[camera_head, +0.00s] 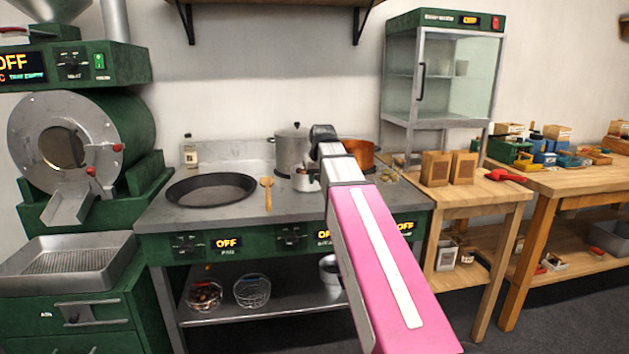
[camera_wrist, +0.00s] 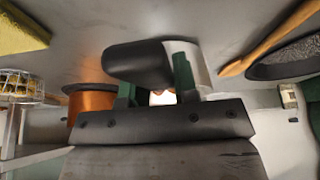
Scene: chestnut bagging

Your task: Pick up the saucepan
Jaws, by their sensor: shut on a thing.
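A small steel saucepan (camera_head: 304,183) shows on the counter, partly covered by my arm. Its pale side (camera_wrist: 203,72) also shows in the wrist view, behind the fingers. My gripper (camera_wrist: 156,85) has its green fingers closed about a thick black handle (camera_wrist: 138,62), which looks like the saucepan's. The handle hides part of the fingers and the grip. In the head view my gripper is hidden behind my own wrist and pink arm. I cannot tell whether the saucepan's base touches the counter.
A lidded steel pot (camera_head: 291,152) stands close behind the saucepan. A copper pot (camera_head: 362,154) is to its right. A wooden spoon (camera_head: 267,191) and a wide dark pan (camera_head: 211,189) lie to its left. A glass cabinet (camera_head: 442,75) and paper bags (camera_head: 436,168) stand farther right.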

